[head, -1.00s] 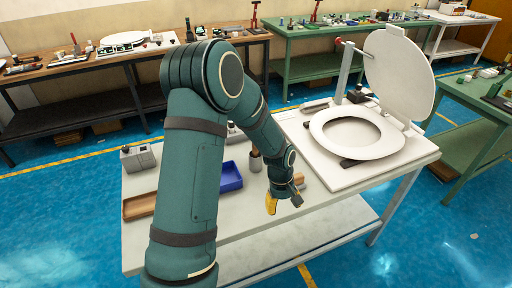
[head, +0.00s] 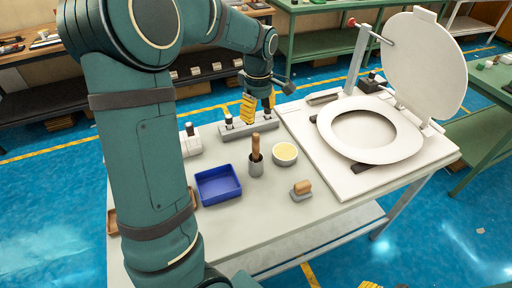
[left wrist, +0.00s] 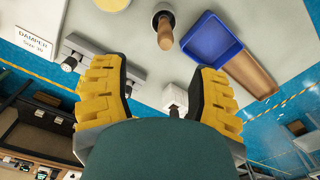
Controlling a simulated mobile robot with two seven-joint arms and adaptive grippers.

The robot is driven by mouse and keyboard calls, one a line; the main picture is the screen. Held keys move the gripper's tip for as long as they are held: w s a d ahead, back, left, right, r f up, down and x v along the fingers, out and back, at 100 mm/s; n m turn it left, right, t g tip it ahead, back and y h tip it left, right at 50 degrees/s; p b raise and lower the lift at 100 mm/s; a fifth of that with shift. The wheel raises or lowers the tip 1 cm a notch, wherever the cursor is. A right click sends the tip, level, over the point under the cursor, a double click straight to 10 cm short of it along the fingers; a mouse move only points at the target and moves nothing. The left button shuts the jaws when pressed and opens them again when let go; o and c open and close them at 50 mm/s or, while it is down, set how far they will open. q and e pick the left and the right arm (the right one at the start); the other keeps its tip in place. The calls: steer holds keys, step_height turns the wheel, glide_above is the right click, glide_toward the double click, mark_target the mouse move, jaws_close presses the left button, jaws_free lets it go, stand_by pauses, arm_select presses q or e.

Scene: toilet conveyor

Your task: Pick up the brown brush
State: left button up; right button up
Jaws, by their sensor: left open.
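The brown brush (head: 257,147) stands handle up in a grey cup (head: 256,167) near the middle of the table. Its wooden handle also shows in the left wrist view (left wrist: 165,34), beyond the fingertips. My left gripper (head: 258,106) is open and empty, with yellow fingers pointing down. It is behind the brush, above the grey rack at the table's back edge, and apart from the brush. Its two spread fingers also show in the left wrist view (left wrist: 158,92). A yellow sliver at the bottom edge of the head view looks like my right gripper (head: 370,285), mostly cut off.
A blue tray (head: 218,185) is left of the cup. A bowl (head: 285,154) and a wooden-topped block (head: 301,190) are to its right. The grey rack (head: 235,129) is behind. A white toilet seat (head: 363,135) with raised lid stands at right. The front tabletop is clear.

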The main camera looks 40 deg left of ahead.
mark_target(256, 146)
arm_select(q)
step_height(256, 146, down, 8)
steer(key=shift+s+d+r+b, duration=0.1)
steer(key=shift+s+b, duration=0.05)
steer(key=shift+b, duration=0.45)
steer(key=shift+s+f+b, duration=0.15)
steer(key=shift+f+b, duration=0.1)
steer(key=shift+f, duration=1.15)
steer(key=shift+s+f+b, duration=0.15)
steer(key=shift+f+b, duration=0.1)
steer(key=shift+f, duration=1.1)
jaws_close()
